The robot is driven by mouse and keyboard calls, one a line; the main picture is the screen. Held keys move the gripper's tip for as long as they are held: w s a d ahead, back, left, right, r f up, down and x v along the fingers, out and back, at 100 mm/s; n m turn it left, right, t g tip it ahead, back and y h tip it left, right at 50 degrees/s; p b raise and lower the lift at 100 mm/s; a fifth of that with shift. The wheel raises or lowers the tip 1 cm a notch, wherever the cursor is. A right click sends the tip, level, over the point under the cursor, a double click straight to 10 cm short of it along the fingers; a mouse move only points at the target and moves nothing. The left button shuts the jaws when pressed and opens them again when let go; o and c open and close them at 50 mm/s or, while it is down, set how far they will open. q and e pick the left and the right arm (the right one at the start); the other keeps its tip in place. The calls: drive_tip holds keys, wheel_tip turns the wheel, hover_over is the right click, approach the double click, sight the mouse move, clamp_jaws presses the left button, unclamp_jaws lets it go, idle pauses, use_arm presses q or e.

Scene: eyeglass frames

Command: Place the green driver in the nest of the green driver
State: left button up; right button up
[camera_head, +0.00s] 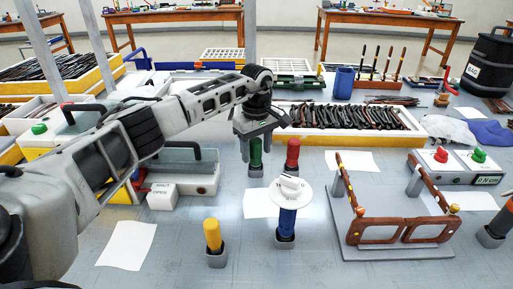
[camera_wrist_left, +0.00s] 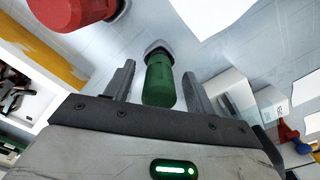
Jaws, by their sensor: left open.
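The green driver (camera_head: 256,153) stands upright with its lower end in a small grey nest (camera_head: 256,172) behind the blue driver. In the left wrist view the green driver (camera_wrist_left: 160,84) lies between the two open fingers of my left gripper (camera_wrist_left: 160,88), with a visible gap on each side. Its far end is in the dark nest (camera_wrist_left: 158,49). In the head view my left gripper (camera_head: 257,134) is right above the green driver, at its upper end. My right gripper is not in view.
A red driver (camera_head: 292,155) stands close to the right. A blue driver (camera_head: 287,222) with a white disc and a yellow driver (camera_head: 213,236) stand in front. Brown eyeglass frames (camera_head: 378,233) rest on a grey fixture at right. A tray of frames (camera_head: 350,142) lies behind.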

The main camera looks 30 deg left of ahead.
use_arm(q)
drive_tip(key=shift+r, duration=0.2)
wheel_tip(320, 180, up, 16)
drive_tip(key=shift+f, duration=0.2)
idle(0.4)
